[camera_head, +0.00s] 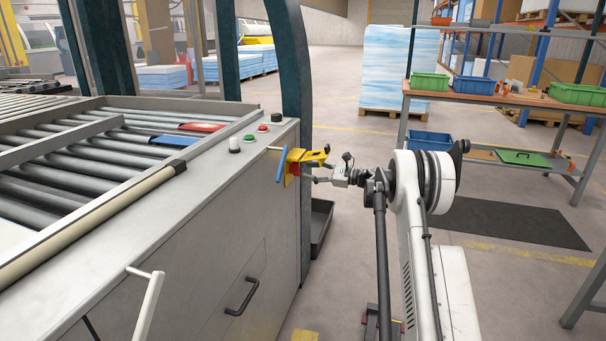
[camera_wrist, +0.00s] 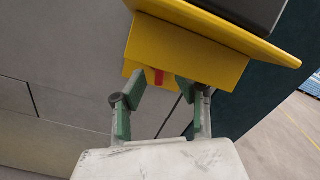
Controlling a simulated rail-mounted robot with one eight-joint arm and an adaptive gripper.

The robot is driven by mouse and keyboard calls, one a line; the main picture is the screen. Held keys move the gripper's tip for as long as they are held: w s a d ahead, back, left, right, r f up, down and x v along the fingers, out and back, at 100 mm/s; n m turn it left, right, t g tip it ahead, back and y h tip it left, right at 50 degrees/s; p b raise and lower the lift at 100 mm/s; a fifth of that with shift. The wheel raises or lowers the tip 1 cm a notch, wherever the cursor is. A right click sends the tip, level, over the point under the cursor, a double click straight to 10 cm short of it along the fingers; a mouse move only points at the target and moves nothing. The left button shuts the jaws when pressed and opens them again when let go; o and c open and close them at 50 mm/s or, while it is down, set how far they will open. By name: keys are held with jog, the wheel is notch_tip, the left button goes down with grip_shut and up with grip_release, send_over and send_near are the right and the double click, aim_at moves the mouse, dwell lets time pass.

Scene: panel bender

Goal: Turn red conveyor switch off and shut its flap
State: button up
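The yellow switch box (camera_head: 293,168) is on the end of the conveyor's grey side panel, and its yellow flap (camera_head: 313,157) sticks out, raised. In the wrist view the flap (camera_wrist: 225,30) spans the top, with the yellow box (camera_wrist: 185,50) under it. A small part of the red switch (camera_wrist: 159,77) shows below the box's yellow front, between my fingertips. My gripper (camera_wrist: 163,82) is open, its two fingers apart on either side of the red part. Whether they touch it, and the switch's position, I cannot tell. In the head view my gripper (camera_head: 308,172) is just right of the box.
A blue handle (camera_head: 281,164) stands left of the box. A dark tray (camera_head: 320,225) lies below. Open floor and a shelf table (camera_head: 500,97) lie to the right.

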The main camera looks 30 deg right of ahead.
aim_at(299, 169)
jog(key=shift+x, duration=1.6)
